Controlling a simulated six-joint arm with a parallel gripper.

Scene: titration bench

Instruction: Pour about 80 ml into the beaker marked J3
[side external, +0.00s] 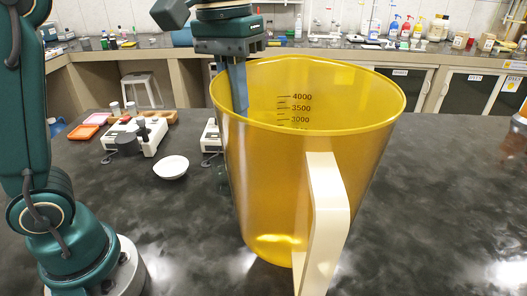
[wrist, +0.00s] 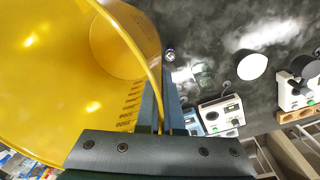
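A large see-through yellow jug (side external: 300,190) with a cream handle (side external: 325,220) and printed volume marks stands about upright in the side view. It fills the left of the wrist view (wrist: 60,60). My gripper (wrist: 162,95) has one finger inside the jug and one outside, closed on its wall at the rim; it also shows in the side view (side external: 238,90). I cannot make out a liquid level in the jug. A small clear glass vessel (wrist: 203,75) stands beyond the jug in the wrist view. No J3 mark is legible.
A white instrument (wrist: 221,113) stands near the glass vessel. Another with a dark knob (side external: 135,138), a white bowl (side external: 171,167) and coloured trays (side external: 82,132) are on the left of the dark bench. The bench right of the jug is clear (side external: 450,190).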

